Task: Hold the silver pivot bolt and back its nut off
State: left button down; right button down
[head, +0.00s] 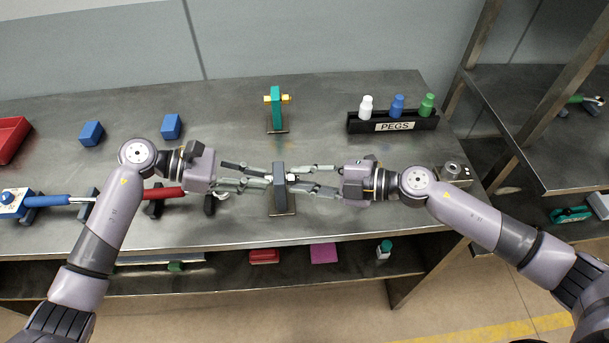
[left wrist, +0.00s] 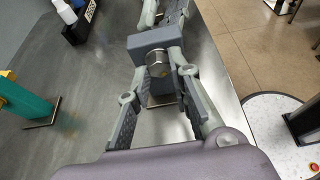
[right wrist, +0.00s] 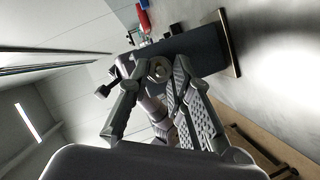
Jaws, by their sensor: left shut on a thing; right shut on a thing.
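A dark grey post (head: 279,181) stands on a small base plate between my two grippers. The silver pivot bolt (left wrist: 158,62) shows in the left wrist view as a round silver end on the post's face. My left gripper (head: 268,180) is closed around that end from the left. In the right wrist view a ring-shaped grey piece, seemingly the nut (right wrist: 159,69), sits against the post's other face. My right gripper (head: 292,178) is closed around it from the right. The fingers partly hide both pieces, and the threads cannot be made out.
A teal post (head: 276,107) with a yellow pin stands behind. A black PEGS rack (head: 432,122) with several pegs is at the back right. Blue blocks (head: 171,126) and a red bin (head: 10,138) lie left. Red- and blue-handled tools (head: 165,192) rest below my left arm.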

jog(key=n+y, duration=0.1)
jog(key=n, duration=0.1)
jog(key=n+t, duration=0.1)
jog(key=n, duration=0.1)
jog(key=shift+s+a+f+n+t+y, duration=0.2)
jog(key=shift+n+t+y, duration=0.1)
jog(key=shift+y, duration=0.1)
jog(key=n+y, duration=0.1)
jog(key=n, duration=0.1)
jog(key=n+y, duration=0.1)
jog(key=n, duration=0.2)
jog(key=shift+f+n, duration=0.2)
jog(key=shift+n, duration=0.4)
jog(key=c, duration=1.4)
grip_release()
jog(key=shift+w+f, duration=0.1)
jog(key=shift+w, duration=0.05)
jog(key=shift+c, duration=0.2)
jog(key=shift+d, duration=0.1)
